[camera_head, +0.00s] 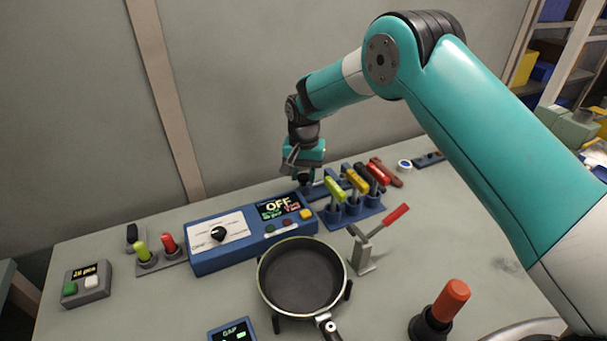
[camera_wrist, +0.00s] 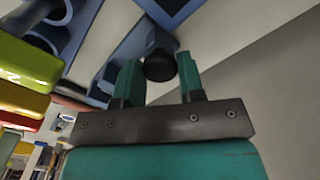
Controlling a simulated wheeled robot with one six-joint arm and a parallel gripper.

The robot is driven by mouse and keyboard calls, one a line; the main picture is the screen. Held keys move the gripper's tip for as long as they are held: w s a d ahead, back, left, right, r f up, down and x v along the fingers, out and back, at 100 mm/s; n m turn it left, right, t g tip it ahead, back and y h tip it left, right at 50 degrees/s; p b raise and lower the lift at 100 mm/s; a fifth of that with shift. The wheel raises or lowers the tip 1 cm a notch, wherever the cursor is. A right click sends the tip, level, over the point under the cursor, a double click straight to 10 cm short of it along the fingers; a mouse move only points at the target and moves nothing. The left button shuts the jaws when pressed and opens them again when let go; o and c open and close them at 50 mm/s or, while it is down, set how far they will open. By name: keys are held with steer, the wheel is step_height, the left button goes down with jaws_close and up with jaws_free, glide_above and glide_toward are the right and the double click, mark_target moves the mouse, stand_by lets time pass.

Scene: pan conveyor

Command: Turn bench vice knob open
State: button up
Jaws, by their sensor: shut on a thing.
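The bench vice (camera_wrist: 128,50) is a blue body in the wrist view, partly hidden by my gripper's fingers. Its dark round knob (camera_wrist: 159,67) sits between the two teal fingertips. My gripper (camera_wrist: 160,72) is shut on this knob. In the head view my gripper (camera_head: 304,174) points down at the back of the bench, just behind the blue control box. There the vice is mostly hidden behind the box and my gripper. I cannot tell how far the vice's jaws are apart.
The blue control box (camera_head: 240,253) with an OFF display stands in front of my gripper. A rack (camera_head: 350,217) of coloured-handled tools stands close on the right. A black pan (camera_head: 302,280) and a red-handled lever (camera_head: 362,250) are nearer. The wall (camera_head: 240,90) rises behind.

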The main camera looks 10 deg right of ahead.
mark_target(304, 176)
steer(key=n, duration=0.5)
steer(key=shift+n, duration=0.3)
steer(key=n, duration=1)
steer(key=shift+b, duration=0.3)
steer(key=shift+n, duration=2.5)
steer(key=o, duration=0.9)
step_height(304, 176, up, 18)
steer(key=shift+f+b, duration=0.25)
steer(key=shift+b, duration=0.55)
